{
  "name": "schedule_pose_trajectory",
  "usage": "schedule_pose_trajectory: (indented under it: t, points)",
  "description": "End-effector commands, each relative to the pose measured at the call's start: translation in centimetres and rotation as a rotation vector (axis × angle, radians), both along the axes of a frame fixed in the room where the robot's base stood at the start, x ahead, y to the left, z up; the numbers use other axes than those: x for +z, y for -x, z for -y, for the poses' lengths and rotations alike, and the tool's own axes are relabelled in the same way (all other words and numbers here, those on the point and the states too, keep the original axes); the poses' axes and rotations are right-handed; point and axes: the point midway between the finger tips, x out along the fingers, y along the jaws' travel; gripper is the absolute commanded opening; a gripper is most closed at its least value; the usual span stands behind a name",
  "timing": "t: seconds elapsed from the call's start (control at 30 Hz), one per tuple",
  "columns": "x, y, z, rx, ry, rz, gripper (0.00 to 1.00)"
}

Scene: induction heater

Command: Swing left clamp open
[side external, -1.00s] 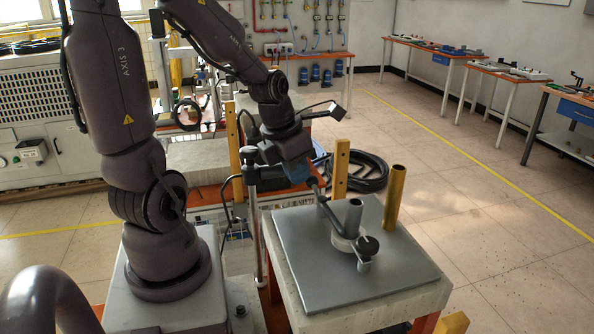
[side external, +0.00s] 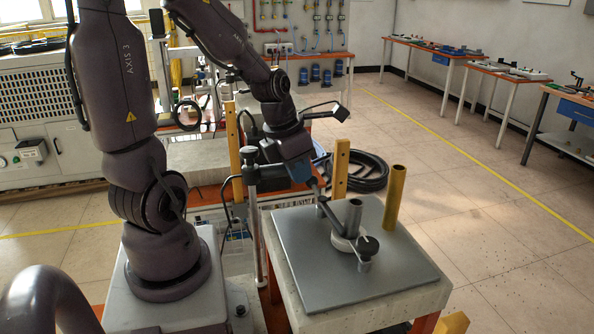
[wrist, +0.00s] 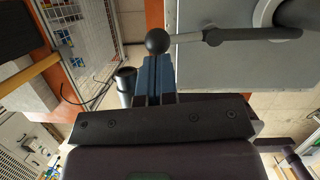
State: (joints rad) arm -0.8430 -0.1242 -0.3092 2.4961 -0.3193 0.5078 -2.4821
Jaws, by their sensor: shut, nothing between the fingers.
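A clamp lever (wrist: 245,35) with a black ball knob (wrist: 157,41) reaches leftwards over the grey plate in the wrist view. In the side view the dark lever (side external: 330,218) slants from near my gripper down to a round clamp base beside a grey upright cylinder (side external: 353,216). My gripper (wrist: 155,60) has its blue fingers together, with nothing between them. Their tips are right at the ball knob in the wrist view; I cannot tell whether they touch it. In the side view my gripper (side external: 315,182) is above the plate's far left edge, partly hidden.
The grey plate (side external: 310,285) lies on a pale block table. A brass cylinder (side external: 395,198) stands at its far right. A dark knob (side external: 368,246) is in front of the clamp base. A wooden post (side external: 341,168) and a metal post (side external: 250,205) rise near my gripper.

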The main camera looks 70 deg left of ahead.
Motion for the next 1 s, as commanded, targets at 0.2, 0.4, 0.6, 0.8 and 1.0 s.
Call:
schedule_pose_trajectory:
  t: [0.2, 0.4, 0.6, 0.8, 1.0]
  points:
    - [0.0, -0.3, -0.1, -0.043, 0.0, 0.0, 0.0]
    - [0.0, -0.5, -0.2, -0.089, 0.001, 0.0, 0.0]
    - [0.0, -0.9, -0.3, -0.149, 0.0, 0.001, 0.0]
    - [0.0, -1.6, -0.5, -0.263, 0.0, 0.001, 0.0]
    - [0.0, -2.2, -0.6, -0.377, 0.0, 0.0, 0.0]
